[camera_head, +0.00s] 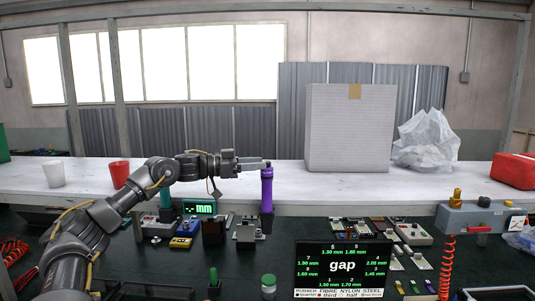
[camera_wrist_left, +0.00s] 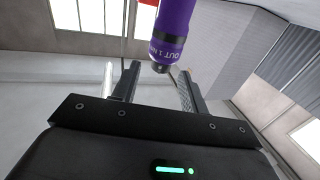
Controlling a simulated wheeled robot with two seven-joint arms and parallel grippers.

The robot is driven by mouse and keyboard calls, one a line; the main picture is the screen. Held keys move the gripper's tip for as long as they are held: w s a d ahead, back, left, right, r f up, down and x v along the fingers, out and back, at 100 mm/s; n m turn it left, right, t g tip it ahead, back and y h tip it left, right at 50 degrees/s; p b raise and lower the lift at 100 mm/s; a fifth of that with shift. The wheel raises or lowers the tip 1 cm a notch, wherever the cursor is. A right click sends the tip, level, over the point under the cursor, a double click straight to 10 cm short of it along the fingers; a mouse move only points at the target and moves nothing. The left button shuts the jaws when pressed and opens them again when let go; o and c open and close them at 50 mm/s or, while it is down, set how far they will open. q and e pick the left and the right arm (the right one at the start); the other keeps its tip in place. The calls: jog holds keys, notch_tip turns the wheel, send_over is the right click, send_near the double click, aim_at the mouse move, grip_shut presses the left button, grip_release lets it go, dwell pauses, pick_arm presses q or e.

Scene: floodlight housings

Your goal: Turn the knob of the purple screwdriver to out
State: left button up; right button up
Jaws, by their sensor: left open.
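The purple screwdriver (camera_head: 266,191) stands upright at the bench's front edge in the head view. In the left wrist view its purple body (camera_wrist_left: 176,22) comes in from the top, with white lettering that reads "OUT 1 N" and a dark ringed end (camera_wrist_left: 163,58). My left gripper (camera_head: 266,164) is at the top end of the screwdriver in the head view. In the left wrist view the left gripper (camera_wrist_left: 158,75) is open, its fingers apart on either side of the dark end. I cannot tell whether either finger touches it. My right gripper does not show.
A large grey box (camera_head: 345,130) and a crumpled clear bag (camera_head: 428,140) stand on the white bench (camera_head: 225,172). Two cups, white (camera_head: 54,174) and red (camera_head: 119,173), stand at left. A "gap" screen (camera_head: 342,268) and several small tools are in front, below.

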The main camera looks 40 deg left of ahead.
aim_at(268, 162)
pick_arm(q)
jog(key=p+x, duration=0.1)
jog(key=x, duration=0.1)
jog(key=shift+w+d+r, duration=0.15)
jog(key=shift+w+r, duration=0.05)
jog(key=shift+w, duration=0.05)
jog(key=shift+w+d+f+p, duration=0.2)
jog(key=shift+w+d+p, duration=0.2)
jog(key=shift+w, duration=0.15)
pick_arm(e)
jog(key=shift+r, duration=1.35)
pick_arm(q)
jog(key=shift+c, duration=0.3)
